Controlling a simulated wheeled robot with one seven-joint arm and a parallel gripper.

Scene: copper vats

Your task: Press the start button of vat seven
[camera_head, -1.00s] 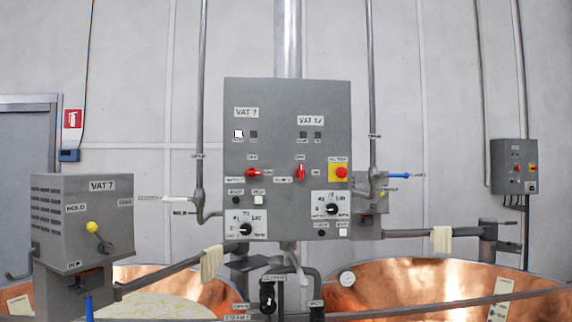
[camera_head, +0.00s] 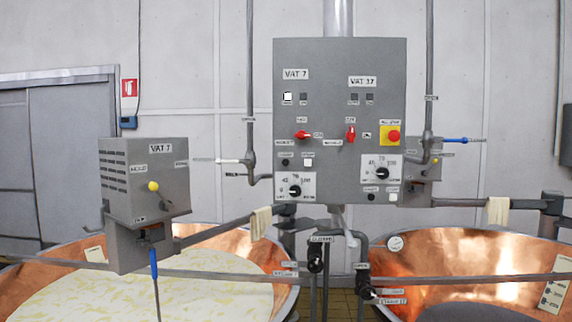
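The grey control panel (camera_head: 340,112) stands upright in the middle of the head view. Its left half carries a "VAT 7" label (camera_head: 296,74). Below that are a lit white lamp (camera_head: 287,98), a dark lamp (camera_head: 304,98) and a red rotary switch (camera_head: 303,134). Under the switch sit a black button (camera_head: 285,162) and a white button (camera_head: 308,162), above a dial (camera_head: 295,190). The small labels are too blurred to read, so I cannot tell which button is start. My gripper is not in view.
The panel's right half has another vat's controls and a red knob on yellow (camera_head: 393,136). A grey VAT 7 box (camera_head: 150,185) stands front left. Two copper vats (camera_head: 60,262) (camera_head: 450,262), the left one holding pale contents, pipes and rails lie below the panel. A door is far left.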

